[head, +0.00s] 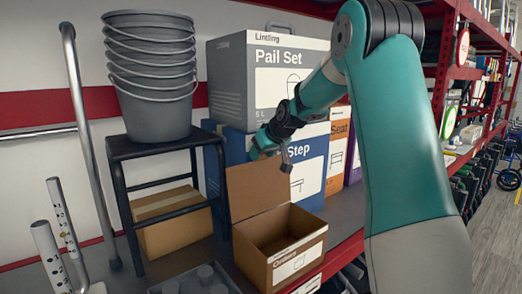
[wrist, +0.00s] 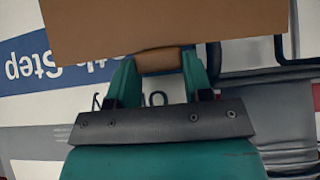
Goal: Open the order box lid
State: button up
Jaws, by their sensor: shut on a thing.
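The order box (head: 297,257) is a brown cardboard box with a white label on its front, standing on the shelf. Its lid (head: 257,187) stands roughly upright at the back, and the inside of the box shows. My gripper (head: 285,157) is at the lid's top edge. In the wrist view, the lid (wrist: 165,28) fills the top, and the two teal fingers (wrist: 160,68) are shut on a brown tab (wrist: 159,60) at its edge. The box's inner floor is partly in shadow.
A blue step box (head: 311,165) and a grey Pail Set box (head: 288,77) stand behind. A black stool (head: 160,148) with stacked grey pails (head: 152,75) is at the left, above another carton (head: 172,220). A grey tray (head: 195,280) sits in front, left of the order box.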

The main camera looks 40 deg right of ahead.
jog(key=shift+s+f, duration=0.1)
jog(key=shift+f, duration=0.05)
jog(key=o, duration=1.3)
jog(key=b+v, duration=0.5)
jog(key=v, duration=1.2)
jog(key=shift+r+b, duration=0.2)
jog(key=shift+b, duration=0.1)
jog(key=shift+s, duration=0.1)
